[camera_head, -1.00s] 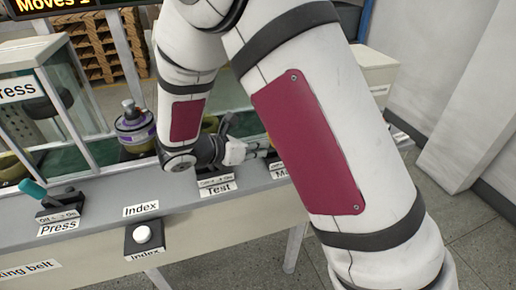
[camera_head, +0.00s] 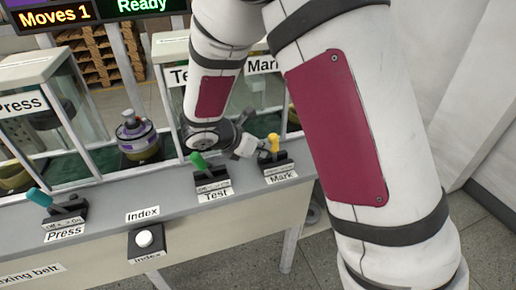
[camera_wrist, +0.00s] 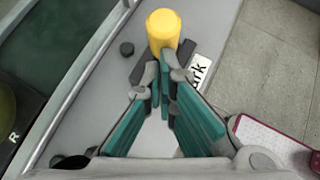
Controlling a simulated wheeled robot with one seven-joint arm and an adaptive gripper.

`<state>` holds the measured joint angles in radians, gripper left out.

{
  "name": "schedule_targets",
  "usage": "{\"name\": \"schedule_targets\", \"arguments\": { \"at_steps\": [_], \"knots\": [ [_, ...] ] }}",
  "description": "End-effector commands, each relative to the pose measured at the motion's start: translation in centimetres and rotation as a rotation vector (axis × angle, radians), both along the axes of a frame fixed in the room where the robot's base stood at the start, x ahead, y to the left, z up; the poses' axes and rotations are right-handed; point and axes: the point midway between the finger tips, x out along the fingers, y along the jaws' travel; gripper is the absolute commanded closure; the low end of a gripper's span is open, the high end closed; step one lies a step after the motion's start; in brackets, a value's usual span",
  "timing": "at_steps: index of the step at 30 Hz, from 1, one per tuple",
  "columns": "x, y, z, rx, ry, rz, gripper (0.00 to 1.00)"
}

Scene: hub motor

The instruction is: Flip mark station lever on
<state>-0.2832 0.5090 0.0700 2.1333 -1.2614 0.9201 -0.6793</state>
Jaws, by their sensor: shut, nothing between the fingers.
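The Mark station lever has a yellow handle (camera_head: 274,141) on a dark base above the "Mark" label (camera_head: 281,178), at the right of the console. In the wrist view its yellow knob (camera_wrist: 163,27) stands just beyond my fingertips. My gripper (camera_wrist: 168,70) is shut and empty, its tips close behind the lever; I cannot tell whether they touch it. In the head view my gripper (camera_head: 262,150) is small and sits left of the yellow handle. The lever's exact position between Off and On is hard to read.
The green Test lever (camera_head: 198,160) stands left of the Mark lever, and the teal Press lever (camera_head: 39,197) is far left. A white Index button (camera_head: 144,238) sits in front. Glass station housings line the back, with a purple and yellow motor (camera_head: 136,137) between them.

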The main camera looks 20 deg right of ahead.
Motion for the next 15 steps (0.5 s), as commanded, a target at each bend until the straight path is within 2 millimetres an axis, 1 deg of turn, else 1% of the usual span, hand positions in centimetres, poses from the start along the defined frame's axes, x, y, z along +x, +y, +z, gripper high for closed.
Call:
{"name": "schedule_targets", "arguments": {
  "at_steps": [1, 4, 12, 15],
  "knots": [
    [-0.2, -0.6, 0.8, 0.037, -0.003, -0.006, 1.00],
    [-0.2, -1.4, 1.2, 0.122, -0.003, -0.007, 1.00],
    [-0.2, -3.1, 1.6, 0.314, -0.003, -0.006, 1.00],
    [-0.1, -3.4, 1.5, 0.335, 0.000, -0.001, 1.00]
  ]
}}
